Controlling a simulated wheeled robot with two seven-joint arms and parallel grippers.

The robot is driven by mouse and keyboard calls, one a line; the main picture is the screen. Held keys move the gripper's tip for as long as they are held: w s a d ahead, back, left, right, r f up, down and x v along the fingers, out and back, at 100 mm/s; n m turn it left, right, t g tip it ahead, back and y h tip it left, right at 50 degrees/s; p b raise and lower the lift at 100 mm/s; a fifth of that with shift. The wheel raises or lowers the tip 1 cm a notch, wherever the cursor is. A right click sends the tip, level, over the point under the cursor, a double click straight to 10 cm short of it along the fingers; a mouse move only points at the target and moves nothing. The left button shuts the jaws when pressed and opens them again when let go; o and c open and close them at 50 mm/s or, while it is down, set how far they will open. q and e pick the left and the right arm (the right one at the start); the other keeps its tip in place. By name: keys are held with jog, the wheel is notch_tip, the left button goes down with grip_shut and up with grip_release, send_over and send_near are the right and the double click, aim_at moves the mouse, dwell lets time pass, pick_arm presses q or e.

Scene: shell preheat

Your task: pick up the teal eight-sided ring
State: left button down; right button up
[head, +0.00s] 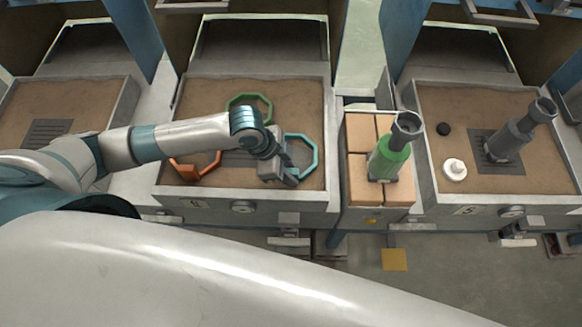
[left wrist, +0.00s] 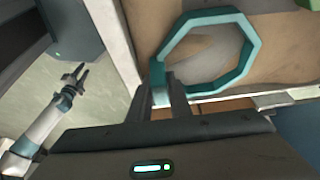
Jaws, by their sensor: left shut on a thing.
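The teal eight-sided ring (head: 316,155) is at the right side of the middle sand tray (head: 326,120) in the head view. My left gripper (head: 289,176) is at its near left side and partly hides it. In the left wrist view, the left gripper's fingers (left wrist: 168,94) are shut on one side of the teal ring (left wrist: 205,17), whose other sides stand clear around an open middle. Sand shows below the ring; I cannot tell whether it touches it. My right gripper (left wrist: 79,74) shows small at the left of the left wrist view, its fingers apart and empty.
A green ring (head: 249,96) lies behind my left wrist and an orange ring (head: 184,171) lies left, in the same tray. A green-bodied cylinder (head: 388,160) stands on tan blocks to the right. The right tray holds a grey cylinder (head: 510,140) and a white knob (head: 455,170).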

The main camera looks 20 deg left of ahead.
pick_arm(q)
jog(key=shift+r, duration=0.4)
notch_tip(320, 180, up, 3)
jog(key=shift+s+d+r+b, duration=0.1)
jog(key=shift+r+b, duration=0.1)
jog(key=shift+b, duration=0.4)
jog(key=s+d+r, duration=0.4)
jog(key=s+r, duration=0.2)
jog(key=s, duration=0.4)
jog(key=shift+s+d+r, duration=0.2)
jog(key=shift+d+r, duration=0.2)
jog(key=shift+b, duration=0.3)
